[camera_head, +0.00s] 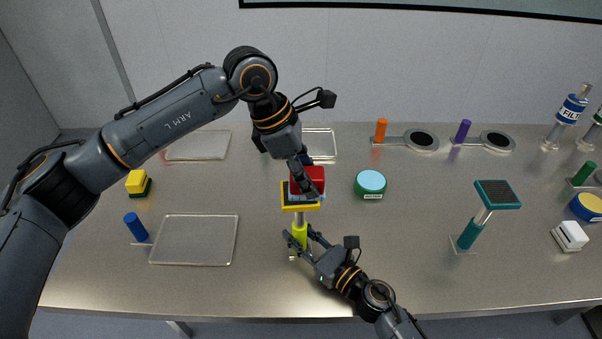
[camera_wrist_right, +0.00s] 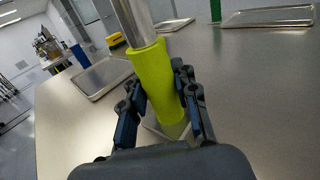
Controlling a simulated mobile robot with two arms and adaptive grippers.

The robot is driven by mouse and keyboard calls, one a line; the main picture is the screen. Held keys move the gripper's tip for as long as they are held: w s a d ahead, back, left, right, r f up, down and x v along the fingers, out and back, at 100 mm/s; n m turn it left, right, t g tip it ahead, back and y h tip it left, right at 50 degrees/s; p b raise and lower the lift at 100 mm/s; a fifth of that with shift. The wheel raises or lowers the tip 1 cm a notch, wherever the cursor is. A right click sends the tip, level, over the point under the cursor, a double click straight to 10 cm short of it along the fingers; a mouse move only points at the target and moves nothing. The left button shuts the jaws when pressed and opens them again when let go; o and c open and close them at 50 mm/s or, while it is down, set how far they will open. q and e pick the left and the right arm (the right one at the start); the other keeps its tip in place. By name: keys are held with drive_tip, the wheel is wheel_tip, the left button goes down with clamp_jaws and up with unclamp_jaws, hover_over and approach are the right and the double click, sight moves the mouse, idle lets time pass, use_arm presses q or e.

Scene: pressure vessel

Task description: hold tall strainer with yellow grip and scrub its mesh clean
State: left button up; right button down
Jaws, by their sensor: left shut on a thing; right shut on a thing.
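The tall strainer with the yellow grip (camera_head: 299,234) stands upright near the front middle of the table, its yellow-rimmed head (camera_head: 287,203) at the top. My right gripper (camera_head: 302,240) is shut around the yellow grip, and the right wrist view shows its fingers on both sides of the grip (camera_wrist_right: 160,80). My left gripper (camera_head: 306,172) is shut on a red scrubber (camera_head: 312,181) with a pale underside, at the strainer's head. The scrubber and fingers hide most of the mesh. I cannot tell whether the scrubber presses on it.
A green pot (camera_head: 370,183) with a light-blue top stands right of the strainer. A teal strainer (camera_head: 497,194) stands farther right. The table between the green pot and teal strainer is clear.

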use_arm(q)
drive_tip(key=a, duration=0.3)
drive_tip(key=shift+s+a, duration=0.15)
drive_tip(key=shift+a, duration=0.2)
wheel_tip(320, 180, up, 8)
drive_tip(key=shift+r, duration=0.15)
idle(0.5)
use_arm(e)
drive_tip(key=c, duration=0.9)
unclamp_jaws()
drive_tip(key=shift+c, duration=0.2)
drive_tip(key=v, duration=1.2)
drive_tip(key=shift+w, duration=0.1)
